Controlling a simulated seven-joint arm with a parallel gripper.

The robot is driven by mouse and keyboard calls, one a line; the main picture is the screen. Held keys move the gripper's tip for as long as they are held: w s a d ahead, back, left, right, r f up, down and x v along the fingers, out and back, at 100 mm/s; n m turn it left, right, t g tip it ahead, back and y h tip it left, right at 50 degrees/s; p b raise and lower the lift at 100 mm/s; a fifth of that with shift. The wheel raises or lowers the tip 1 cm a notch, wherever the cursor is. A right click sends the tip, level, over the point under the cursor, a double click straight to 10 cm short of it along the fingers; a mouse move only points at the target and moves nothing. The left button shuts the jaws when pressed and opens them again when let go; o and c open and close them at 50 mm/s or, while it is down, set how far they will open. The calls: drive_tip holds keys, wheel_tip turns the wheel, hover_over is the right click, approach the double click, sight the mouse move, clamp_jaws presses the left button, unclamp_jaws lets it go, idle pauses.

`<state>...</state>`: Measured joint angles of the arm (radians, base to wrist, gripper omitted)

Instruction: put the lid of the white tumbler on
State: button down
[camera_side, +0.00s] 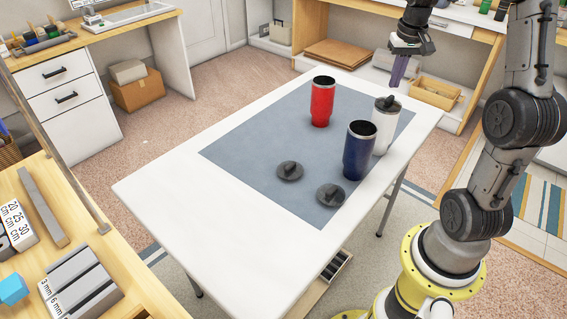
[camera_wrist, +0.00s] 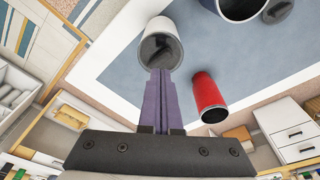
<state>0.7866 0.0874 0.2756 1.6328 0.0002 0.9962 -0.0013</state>
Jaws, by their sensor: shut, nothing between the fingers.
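The white tumbler (camera_side: 383,136) stands upright at the right side of the mat, behind the blue one. A dark grey lid (camera_side: 388,103) with a raised tab lies on its mouth; I cannot tell whether it is fully seated. In the wrist view the white tumbler (camera_wrist: 164,24) shows at the top middle with the lid (camera_wrist: 160,50) over its opening. My gripper (camera_side: 393,88) has purple fingers, shut and empty, above and behind the white tumbler in the side view. In the wrist view the fingertips (camera_wrist: 160,72) overlap the lid's near edge; contact cannot be told.
A red tumbler (camera_side: 322,104) and a blue tumbler (camera_side: 358,155) stand open on the grey-blue mat (camera_side: 255,140). Two loose dark lids (camera_side: 289,171) (camera_side: 330,195) lie in front of them. The white table's (camera_side: 190,210) left part is clear. A wooden tray (camera_side: 434,93) sits beyond the table.

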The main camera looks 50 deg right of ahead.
drive_tip(key=shift+r, duration=2.9)
drive_tip(key=a+r+n+t, duration=0.1)
drive_tip(key=a+r+n, duration=0.15)
drive_tip(key=a, duration=0.65)
drive_tip(key=a+r+n+t, duration=0.2)
drive_tip(key=a+r, duration=0.2)
drive_tip(key=a, duration=0.5)
drive_tip(key=s+a+f+n+t, duration=0.1)
drive_tip(key=s+a+f+n, duration=0.15)
drive_tip(key=s+a, duration=0.6)
drive_tip(key=s+a+f+n+y, duration=0.1)
drive_tip(key=s+a+f+n, duration=0.1)
drive_tip(key=f, duration=0.4)
drive_tip(key=s+a, duration=0.1)
drive_tip(key=s, duration=0.1)
drive_tip(key=shift+s, duration=0.3)
